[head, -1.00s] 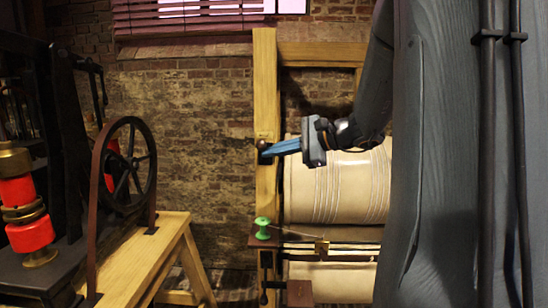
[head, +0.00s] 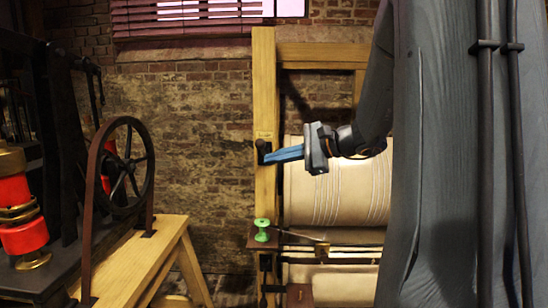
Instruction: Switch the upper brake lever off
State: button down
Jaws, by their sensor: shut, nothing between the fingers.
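The upper brake lever (head: 262,146) is a small black handle on the front of the upright wooden post, below a small pale plate. My gripper (head: 268,158) has blue fingers, shut together and empty, pointing left. Their tips are at the lever's right side, just below its top; I cannot tell if they touch it. The tips overlap part of the lever's lower end. A second black lever (head: 265,264) sits lower on the same post.
A large cream roller (head: 335,195) lies behind and below my gripper. A green spool (head: 262,228) stands on a small ledge below. A flywheel (head: 128,165) on a wooden bench is at left. Bare brick wall lies between bench and post.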

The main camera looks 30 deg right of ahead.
jog(key=s+d+r+b, duration=0.2)
jog(key=s+d+r, duration=0.1)
jog(key=s+d, duration=0.2)
jog(key=shift+d+r+b, duration=0.15)
jog(key=shift+d+b, duration=0.2)
jog(key=shift+d, duration=0.8)
